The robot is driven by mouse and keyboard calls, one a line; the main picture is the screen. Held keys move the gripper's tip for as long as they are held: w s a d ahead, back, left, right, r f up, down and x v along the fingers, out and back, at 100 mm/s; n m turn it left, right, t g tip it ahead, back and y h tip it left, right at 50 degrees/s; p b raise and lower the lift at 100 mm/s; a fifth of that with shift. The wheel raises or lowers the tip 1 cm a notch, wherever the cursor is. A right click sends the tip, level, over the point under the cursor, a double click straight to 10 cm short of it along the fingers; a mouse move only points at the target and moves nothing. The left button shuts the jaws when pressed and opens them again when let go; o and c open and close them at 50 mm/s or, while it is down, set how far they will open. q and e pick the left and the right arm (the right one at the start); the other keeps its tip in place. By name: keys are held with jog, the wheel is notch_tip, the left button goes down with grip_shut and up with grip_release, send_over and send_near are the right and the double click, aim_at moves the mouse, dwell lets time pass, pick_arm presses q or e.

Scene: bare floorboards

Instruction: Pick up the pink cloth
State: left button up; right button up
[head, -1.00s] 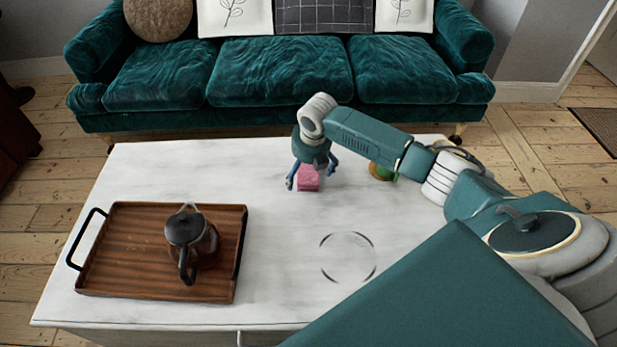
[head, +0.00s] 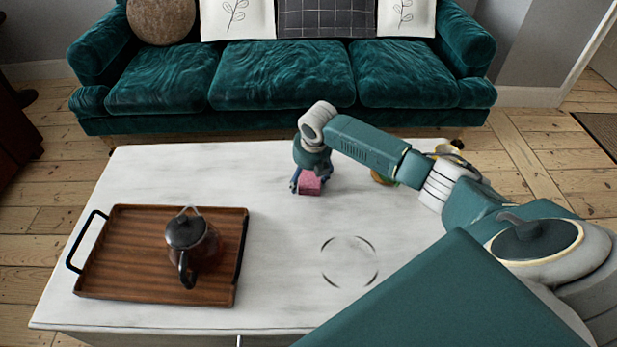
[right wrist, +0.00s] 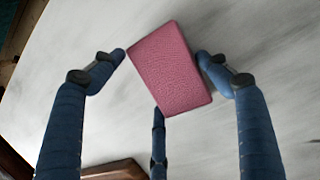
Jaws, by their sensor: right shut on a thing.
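The pink cloth (head: 309,186) is a small, folded-looking block at the far middle of the white table. In the right wrist view the cloth (right wrist: 173,66) sits tilted between blue fingers, its textured top face showing. My right gripper (head: 310,181) reaches down over it from above and is shut on it. In the right wrist view my right gripper (right wrist: 161,68) has fingers at the left, right and lower sides of the cloth. Whether the cloth still touches the table cannot be told. My left gripper is not in view.
A wooden tray (head: 115,265) with black handles stands on the left of the white table (head: 275,285), holding a dark teapot (head: 192,245). A green and yellow item (head: 381,178) is partly hidden behind my right arm. A teal sofa (head: 285,75) stands behind. The table's middle is clear.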

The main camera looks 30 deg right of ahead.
aim_at(306, 176)
jog(key=shift+s, duration=0.1)
jog(key=shift+r, duration=0.3)
jog(key=shift+c, duration=0.5)
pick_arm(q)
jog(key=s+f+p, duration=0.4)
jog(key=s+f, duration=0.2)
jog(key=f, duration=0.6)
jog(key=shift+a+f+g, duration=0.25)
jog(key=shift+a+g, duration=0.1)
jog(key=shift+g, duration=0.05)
pick_arm(e)
notch_tip(306, 176, up, 19)
jog(key=shift+r, duration=0.2)
